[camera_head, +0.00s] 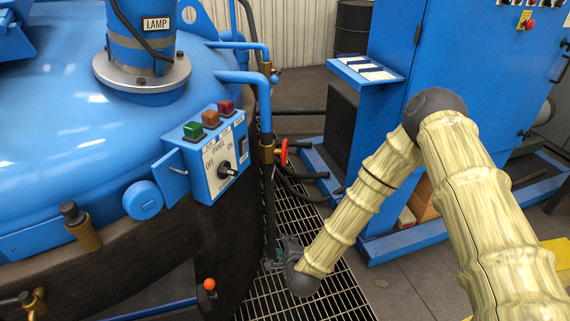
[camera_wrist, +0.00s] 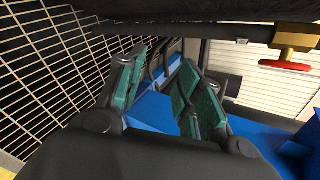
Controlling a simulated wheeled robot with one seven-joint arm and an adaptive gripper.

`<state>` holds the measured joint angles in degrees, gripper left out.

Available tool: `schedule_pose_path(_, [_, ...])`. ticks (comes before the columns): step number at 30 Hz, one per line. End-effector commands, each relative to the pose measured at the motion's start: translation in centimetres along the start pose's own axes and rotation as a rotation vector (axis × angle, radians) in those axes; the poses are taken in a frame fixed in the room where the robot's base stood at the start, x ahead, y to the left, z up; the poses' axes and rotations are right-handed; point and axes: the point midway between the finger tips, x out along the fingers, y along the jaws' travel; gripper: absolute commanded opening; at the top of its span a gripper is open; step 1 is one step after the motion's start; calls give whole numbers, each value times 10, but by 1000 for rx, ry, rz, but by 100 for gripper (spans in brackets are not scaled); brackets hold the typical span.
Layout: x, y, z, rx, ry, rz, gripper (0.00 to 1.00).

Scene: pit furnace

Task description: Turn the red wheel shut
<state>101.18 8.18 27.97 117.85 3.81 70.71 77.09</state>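The red wheel (camera_head: 284,152) is seen nearly edge-on, on a brass valve (camera_head: 266,150) on the vertical pipe at the furnace's side. In the wrist view the red wheel (camera_wrist: 287,65) is at the upper right, below its brass stem. My gripper (camera_head: 272,263) is low over the floor grating, well below the wheel and apart from it. In the wrist view my gripper (camera_wrist: 160,62) shows two green-padded fingers spread apart with nothing between them. The wheel lies outside the fingers, off to their right.
The blue furnace lid (camera_head: 60,130) and the panel box (camera_head: 212,165) stand left of the pipe. Black hoses (camera_head: 300,188) run behind the wheel. A blue cabinet (camera_head: 480,70) with a small shelf (camera_head: 364,70) is at the right. Open grating (camera_head: 300,225) lies below the wheel.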

Motion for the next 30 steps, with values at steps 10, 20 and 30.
schedule_pose_path(10, [66,-147,54,812,-107,-433,36])
schedule_pose_path(20, [71,-230,65,1241,-242,-648,36])
schedule_pose_path(30, [92,-254,61,1274,-257,-666,36])
